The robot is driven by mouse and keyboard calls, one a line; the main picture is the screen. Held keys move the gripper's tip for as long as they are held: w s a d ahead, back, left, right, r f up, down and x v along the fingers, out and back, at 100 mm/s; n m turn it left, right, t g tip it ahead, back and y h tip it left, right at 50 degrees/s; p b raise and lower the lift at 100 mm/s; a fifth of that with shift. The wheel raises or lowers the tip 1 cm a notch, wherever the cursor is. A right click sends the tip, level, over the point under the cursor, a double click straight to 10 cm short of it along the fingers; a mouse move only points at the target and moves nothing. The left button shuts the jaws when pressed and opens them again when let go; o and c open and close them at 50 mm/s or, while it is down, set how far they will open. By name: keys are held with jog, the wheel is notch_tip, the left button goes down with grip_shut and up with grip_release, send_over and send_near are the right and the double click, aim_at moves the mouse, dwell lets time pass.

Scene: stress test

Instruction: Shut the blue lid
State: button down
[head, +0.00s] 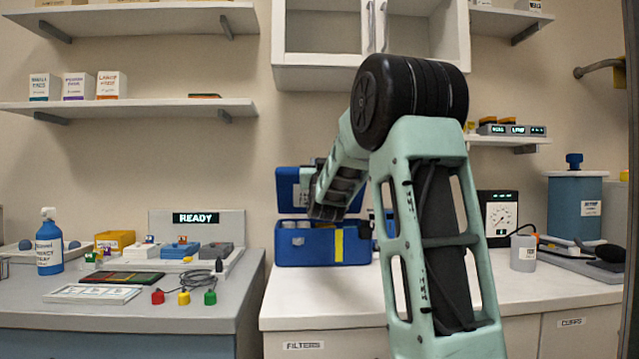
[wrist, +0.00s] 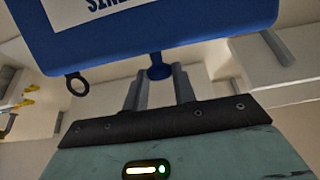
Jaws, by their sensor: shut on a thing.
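A blue box (head: 312,248) with a yellow stripe stands on the white counter, and its blue lid (head: 289,188) is raised upright behind it. In the wrist view the blue lid (wrist: 190,28) fills the top, with a white label and a small blue knob (wrist: 158,70) at its edge. A dark ring tab (wrist: 77,84) hangs from the lid's left part. My gripper (wrist: 158,82) is shut on the blue knob, one finger on each side. In the head view my arm covers the right part of the lid and hides the fingertips.
White rolls or jars (head: 300,224) show in the box's top. A grey bench (head: 200,310) with a READY display (head: 196,218) is at left. A gauge (head: 502,218) and a blue canister (head: 577,205) stand at right. A wall cabinet (head: 320,72) hangs above.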

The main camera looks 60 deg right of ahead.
jog(key=s+a+f+t+h+b, duration=0.2)
jog(key=f+b, duration=0.7)
jog(key=b, duration=0.8)
jog(key=shift+s+a+h, duration=0.45)
jog(key=shift+a+h, duration=0.05)
jog(key=shift+a, duration=0.3)
jog(key=shift+f, duration=0.15)
jog(key=c, duration=1.2)
grip_release()
jog(key=shift+f, duration=0.1)
jog(key=shift+o, duration=0.2)
notch_tip(320, 180, up, 10)
jog(key=p, duration=0.4)
jog(key=shift+p, duration=0.3)
